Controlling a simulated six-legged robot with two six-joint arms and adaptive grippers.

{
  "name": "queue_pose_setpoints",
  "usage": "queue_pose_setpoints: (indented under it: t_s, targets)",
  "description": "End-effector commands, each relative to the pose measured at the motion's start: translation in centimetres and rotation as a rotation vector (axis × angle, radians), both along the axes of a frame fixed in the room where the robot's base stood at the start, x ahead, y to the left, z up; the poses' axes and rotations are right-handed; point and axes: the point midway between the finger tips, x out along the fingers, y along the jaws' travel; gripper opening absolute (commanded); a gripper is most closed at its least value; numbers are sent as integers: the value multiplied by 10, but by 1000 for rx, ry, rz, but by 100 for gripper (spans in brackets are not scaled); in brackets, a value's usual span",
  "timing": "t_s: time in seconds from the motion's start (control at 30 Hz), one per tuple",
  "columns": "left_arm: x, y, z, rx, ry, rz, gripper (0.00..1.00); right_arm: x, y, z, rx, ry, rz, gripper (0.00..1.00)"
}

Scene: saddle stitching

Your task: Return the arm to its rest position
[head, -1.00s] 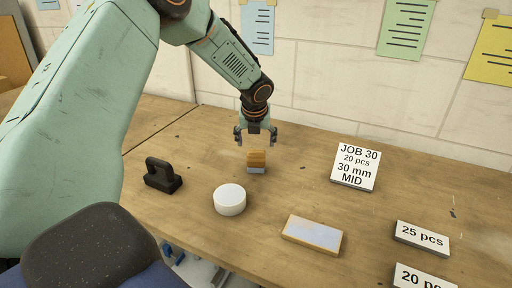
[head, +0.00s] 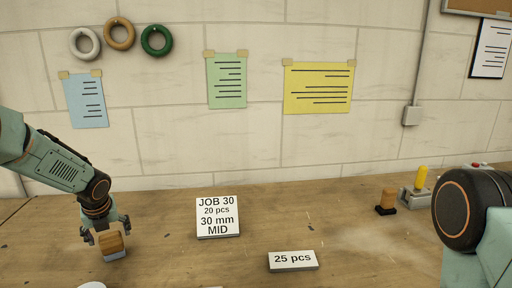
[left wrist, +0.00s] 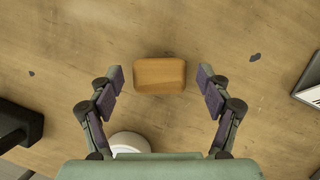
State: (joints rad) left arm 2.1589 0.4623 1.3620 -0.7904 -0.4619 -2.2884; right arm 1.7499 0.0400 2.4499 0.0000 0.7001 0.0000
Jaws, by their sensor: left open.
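My left gripper (head: 107,231) is at the left of the head view, pointing down over a wooden-topped block (head: 112,244) with a pale grey base. In the left wrist view the open fingers (left wrist: 160,78) stand to either side of the block's wooden top (left wrist: 159,67), with a clear gap on both sides. Nothing is held. The block stands on the table. A dark joint of my right arm shows at the right edge of the head view; its gripper is out of view.
A "JOB 30" sign (head: 218,217) and a "25 pcs" sign (head: 292,261) stand on the table (head: 345,220). A small wooden-handled piece (head: 387,199) and a yellow-handled device (head: 419,182) are near my right arm. A white round object (left wrist: 130,142) lies near the left gripper.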

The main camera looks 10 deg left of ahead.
Motion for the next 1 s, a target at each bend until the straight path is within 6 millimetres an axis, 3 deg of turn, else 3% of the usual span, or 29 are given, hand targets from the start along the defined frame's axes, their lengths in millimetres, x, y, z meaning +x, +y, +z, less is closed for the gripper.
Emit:
queue_pose_setpoints:
  t_s: [0.1,0.4,0.5,0.63,1.0]
  targets:
    - [6,5,-21,2,2,-1,78,0,0,-4,0,0,0,40]
    - [18,13,-60,2,0,-1,78,0,0,-14,0,0,0,40]
    - [19,13,-40,0,-4,-1,78,0,0,-8,0,0,0,40]
    - [18,13,-29,-1,-2,-1,78,0,0,-7,0,0,0,40]
    - [18,13,-23,0,0,-1,78,0,0,-7,0,0,0,40]
